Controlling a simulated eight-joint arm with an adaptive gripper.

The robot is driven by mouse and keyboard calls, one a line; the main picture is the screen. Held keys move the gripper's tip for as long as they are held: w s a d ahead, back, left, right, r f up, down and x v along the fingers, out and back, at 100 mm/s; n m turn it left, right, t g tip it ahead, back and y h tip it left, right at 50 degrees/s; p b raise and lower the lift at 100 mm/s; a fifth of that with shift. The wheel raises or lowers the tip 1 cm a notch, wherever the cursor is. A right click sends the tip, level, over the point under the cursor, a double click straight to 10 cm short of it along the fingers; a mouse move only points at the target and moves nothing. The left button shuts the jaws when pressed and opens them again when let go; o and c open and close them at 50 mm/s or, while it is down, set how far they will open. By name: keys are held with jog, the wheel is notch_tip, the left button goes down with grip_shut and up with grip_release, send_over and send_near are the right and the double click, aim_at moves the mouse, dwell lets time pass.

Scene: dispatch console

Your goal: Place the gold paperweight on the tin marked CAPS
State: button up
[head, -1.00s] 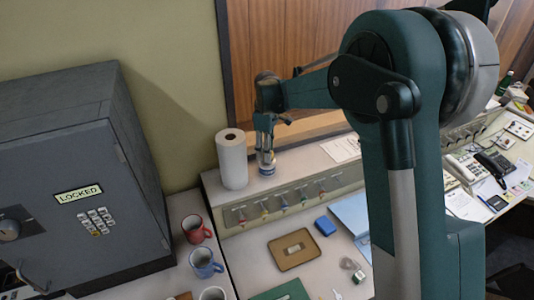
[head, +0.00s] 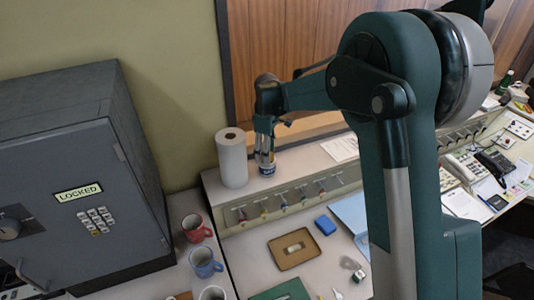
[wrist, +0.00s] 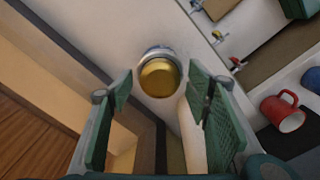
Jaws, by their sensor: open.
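The gold paperweight (wrist: 159,76) shows as a round gold piece in the wrist view, between and beyond my fingertips. It appears to sit on top of a tin, whose pale and bluish edge (wrist: 157,50) shows around it. In the head view the tin (head: 267,170) stands on the console's upper ledge, with a white and blue side; I cannot read its marking. My gripper (head: 265,157) is above it, pointing down. In the wrist view my gripper (wrist: 160,95) is open, with a finger on each side of the gold piece and clear gaps. The paperweight is hidden in the head view.
A white paper roll (head: 232,158) stands just left of the tin. Switches (head: 283,206) line the ledge's front. Below are a brown tray (head: 275,260), a blue block (head: 325,225) and a red mug (head: 196,228). A grey safe (head: 85,180) stands at left.

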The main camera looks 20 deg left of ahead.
jog(key=shift+r, duration=0.15)
notch_tip(320, 180, up, 12)
dwell(0.7)
dwell(0.5)
jog(key=s+d+r+m+t, duration=0.1)
jog(key=s+d+r+m, duration=0.25)
jog(key=d, duration=0.75)
jog(key=s+d+r+m+t+y, duration=0.15)
jog(key=s+d+r, duration=0.25)
jog(key=d, duration=0.7)
jog(key=s+d+r+m+t, duration=0.1)
jog(key=s+d+r+m, duration=0.3)
jog(key=d, duration=0.7)
jog(key=s+d+f+m+t, duration=0.2)
jog(key=s+d+f+m, duration=0.2)
jog(key=s+d, duration=0.6)
jog(key=s+d+f+m+t+h, duration=0.1)
jog(key=s+d+f+m, duration=0.3)
jog(key=s+d, duration=0.7)
jog(key=shift+s+d+f+m+t, duration=0.15)
jog(key=shift+s+f+m+t, duration=0.3)
jog(key=shift+s, duration=0.75)
